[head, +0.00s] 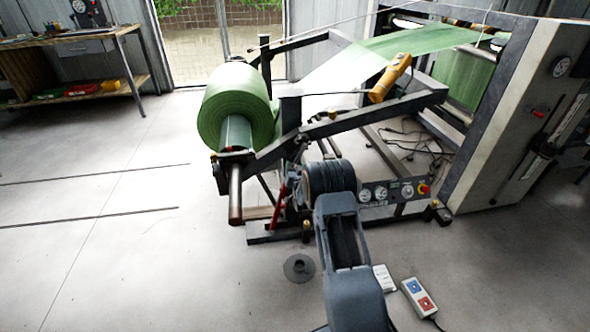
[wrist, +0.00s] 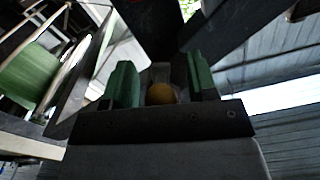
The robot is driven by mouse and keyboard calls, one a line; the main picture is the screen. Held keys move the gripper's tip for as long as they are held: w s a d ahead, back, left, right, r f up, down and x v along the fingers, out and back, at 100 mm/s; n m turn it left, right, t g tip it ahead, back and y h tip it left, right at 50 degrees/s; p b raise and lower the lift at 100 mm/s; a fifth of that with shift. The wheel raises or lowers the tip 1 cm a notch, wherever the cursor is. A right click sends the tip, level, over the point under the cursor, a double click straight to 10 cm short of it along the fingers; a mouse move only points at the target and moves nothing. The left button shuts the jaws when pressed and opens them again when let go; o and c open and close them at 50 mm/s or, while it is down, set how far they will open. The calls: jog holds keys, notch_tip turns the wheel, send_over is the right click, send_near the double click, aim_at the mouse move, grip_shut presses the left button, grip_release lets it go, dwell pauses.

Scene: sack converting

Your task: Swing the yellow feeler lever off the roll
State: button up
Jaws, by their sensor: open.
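The green roll (head: 232,105) sits on its shaft in the dark unwind stand at left centre of the head view. In the wrist view my gripper (wrist: 161,85) is open, with a green pad on either side. A round yellow knob-like end (wrist: 160,94) shows between the pads; I cannot tell whether they touch it or whether it belongs to the feeler lever. In the head view my arm hides the gripper, and I cannot make out the feeler lever for certain.
The dark stand arm (head: 375,118) runs past my wrist. A control panel (head: 392,193) with gauges and a red button is just right of my arm. A pendant (head: 419,297) lies on the floor. The floor at left is mostly clear, with two thin rails.

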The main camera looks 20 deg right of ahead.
jog(key=shift+c, duration=0.3)
grip_shut()
dwell(0.3)
